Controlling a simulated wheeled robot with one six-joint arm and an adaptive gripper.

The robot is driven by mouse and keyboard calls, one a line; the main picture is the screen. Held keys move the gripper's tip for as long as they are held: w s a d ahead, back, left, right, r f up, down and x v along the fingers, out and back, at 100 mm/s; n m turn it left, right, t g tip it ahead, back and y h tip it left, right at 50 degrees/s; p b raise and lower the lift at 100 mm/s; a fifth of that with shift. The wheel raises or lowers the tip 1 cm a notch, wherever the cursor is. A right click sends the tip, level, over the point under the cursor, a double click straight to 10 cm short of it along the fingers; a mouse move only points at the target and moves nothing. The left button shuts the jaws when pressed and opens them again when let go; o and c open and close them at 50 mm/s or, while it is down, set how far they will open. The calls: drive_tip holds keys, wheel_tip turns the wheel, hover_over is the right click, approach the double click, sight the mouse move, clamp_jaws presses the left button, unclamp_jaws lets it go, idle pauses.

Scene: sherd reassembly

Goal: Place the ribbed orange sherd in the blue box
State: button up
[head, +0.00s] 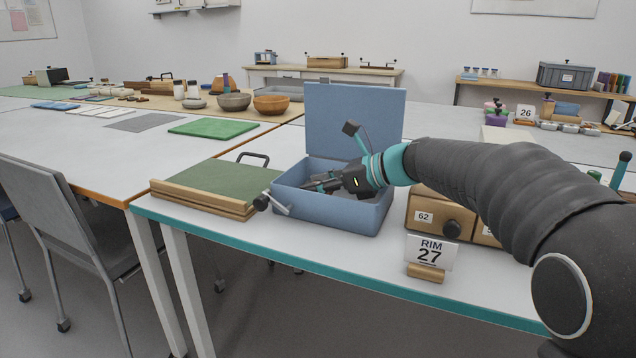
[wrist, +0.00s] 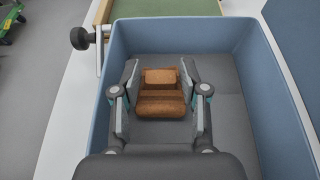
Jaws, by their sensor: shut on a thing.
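The blue box (head: 335,216) stands on the near table with its lid (head: 355,115) raised at the back. My gripper (head: 325,184) reaches down into the box from the right. In the wrist view my gripper (wrist: 161,95) is shut on the ribbed orange sherd (wrist: 161,100), with one finger on each side of it. The sherd lies within the box walls, over the dark grey floor (wrist: 225,110). I cannot tell whether it touches the floor. In the head view the sherd is hidden by the box wall and gripper.
A green-topped wooden board (head: 215,183) with a handle lies left of the box. A drawer unit (head: 437,216) labelled 62 stands to the right. A sign reading RIM 27 (head: 430,254) stands near the table's front edge. The box floor beside the sherd is bare.

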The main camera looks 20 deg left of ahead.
drive_tip(key=shift+f, duration=0.3)
drive_tip(key=o, duration=0.9)
drive_tip(key=shift+r, duration=0.25)
drive_tip(key=v, duration=0.8)
drive_tip(key=p+v, duration=0.1)
drive_tip(key=v, duration=0.3)
drive_tip(key=shift+r, duration=0.4)
